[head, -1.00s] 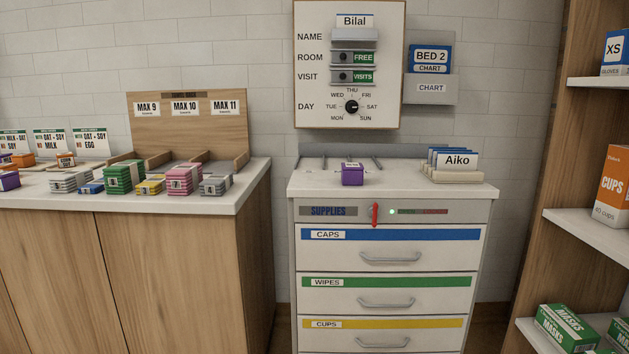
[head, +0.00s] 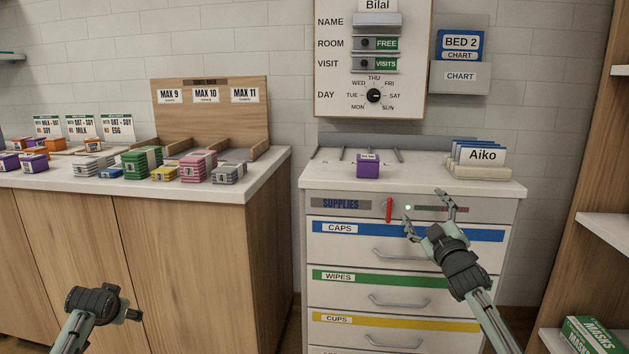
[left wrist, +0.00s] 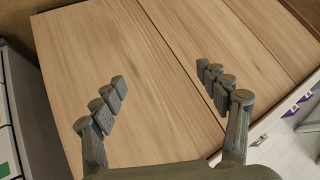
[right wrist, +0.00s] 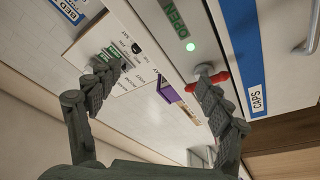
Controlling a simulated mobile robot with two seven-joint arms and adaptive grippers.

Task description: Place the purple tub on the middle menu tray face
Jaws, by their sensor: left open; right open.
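A small purple tub (head: 368,166) with a white label stands on the white top of the supplies cart; it also shows in the right wrist view (right wrist: 168,90). My right gripper (head: 428,211) is open and empty in front of the cart, to the right of and lower than the tub. My left gripper (left wrist: 162,76) is open and empty before the wooden cabinet front; only part of it shows in the head view. The tray faces below are small and partly hidden.
Other purple tubs (head: 9,162) and orange tubs lie at the counter's left. Several banded stacks (head: 142,162) line its front edge. On the cart top, thin rods (head: 344,154) lie behind the tub and a card holder (head: 477,172) stands right. A red handle (head: 389,210) sticks out in front.

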